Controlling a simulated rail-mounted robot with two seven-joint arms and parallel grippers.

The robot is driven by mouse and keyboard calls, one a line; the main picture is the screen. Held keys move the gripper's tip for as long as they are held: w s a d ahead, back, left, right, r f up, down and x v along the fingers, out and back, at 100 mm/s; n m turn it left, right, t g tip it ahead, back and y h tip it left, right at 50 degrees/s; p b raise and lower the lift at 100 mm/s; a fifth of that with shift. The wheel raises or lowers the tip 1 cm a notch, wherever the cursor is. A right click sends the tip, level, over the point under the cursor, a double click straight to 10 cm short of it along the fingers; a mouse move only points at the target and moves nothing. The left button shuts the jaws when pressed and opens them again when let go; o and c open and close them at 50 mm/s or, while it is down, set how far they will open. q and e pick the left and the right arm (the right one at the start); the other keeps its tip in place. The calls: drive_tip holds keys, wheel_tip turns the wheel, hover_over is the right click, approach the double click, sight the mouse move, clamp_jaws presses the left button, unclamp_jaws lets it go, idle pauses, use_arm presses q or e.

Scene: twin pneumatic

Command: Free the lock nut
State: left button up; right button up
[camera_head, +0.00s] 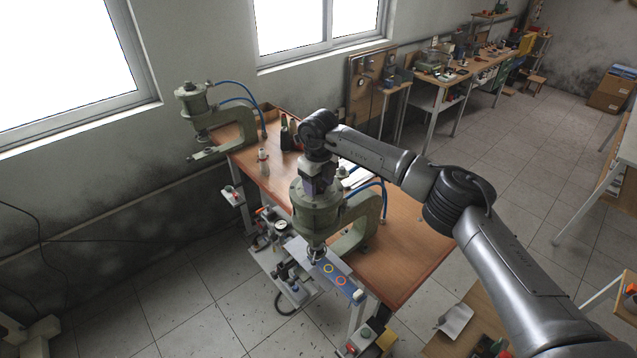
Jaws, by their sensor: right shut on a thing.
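Two green-grey pneumatic presses stand on a brown wooden bench. My right arm comes in from the right and reaches over the near press (317,212). My right gripper (314,186) points down at the top of this press's cylinder and is shut there. The lock nut is hidden between the fingers and cannot be made out from this view. The far press (192,103) stands at the back left with nothing of mine near it. My left gripper is not in view.
The wooden bench (410,258) is clear to the right of the near press. Blue hoses (383,196) run behind the press heads. A blue plate with coloured rings (330,268) lies under the near press. Small dark bottles (288,135) stand toward the back.

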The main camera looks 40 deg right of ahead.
drive_tip(key=n, duration=0.5)
drive_tip(key=shift+d, duration=0.2)
drive_tip(key=n, duration=0.5)
drive_tip(key=shift+w+d+n+b, duration=0.15)
drive_tip(key=shift+w+n+b, duration=0.1)
drive_tip(key=shift+n+b, duration=0.15)
drive_tip(key=shift+n, duration=0.3)
drive_tip(key=o, duration=0.9)
drive_tip(key=shift+r, duration=0.15)
